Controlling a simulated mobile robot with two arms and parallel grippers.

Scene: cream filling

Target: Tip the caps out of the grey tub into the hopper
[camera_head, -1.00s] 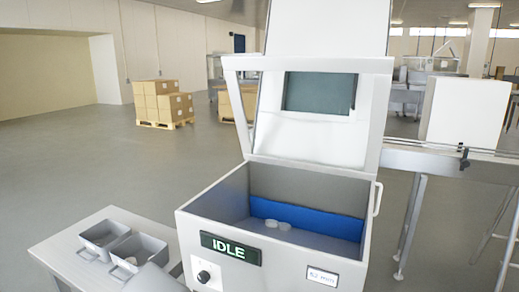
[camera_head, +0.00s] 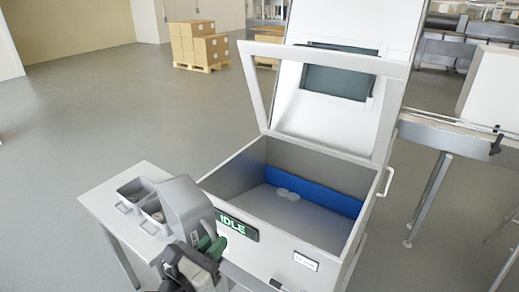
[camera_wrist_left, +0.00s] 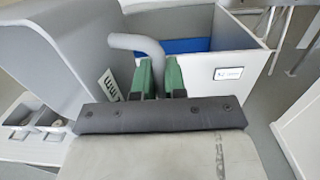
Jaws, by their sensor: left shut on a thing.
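The grey tub (camera_head: 186,207) is held up beside the front left corner of the hopper (camera_head: 262,224), in front of a small side table. My left gripper (camera_head: 212,248) is shut on the tub's curved handle (camera_wrist_left: 140,44), its green fingers on either side of it. In the left wrist view, the tub (camera_wrist_left: 40,60) fills the left side and bears a label partly reading "mm". I cannot see into the tub. My right gripper is not in view.
Two small grey bins (camera_head: 133,192) stand on the side table (camera_head: 97,203), with pale things in them. The hopper's raised lid frame (camera_head: 310,56) and white panel stand at its back. The front panel display (camera_head: 237,227) reads "IDLE". A conveyor (camera_head: 455,137) stands at right.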

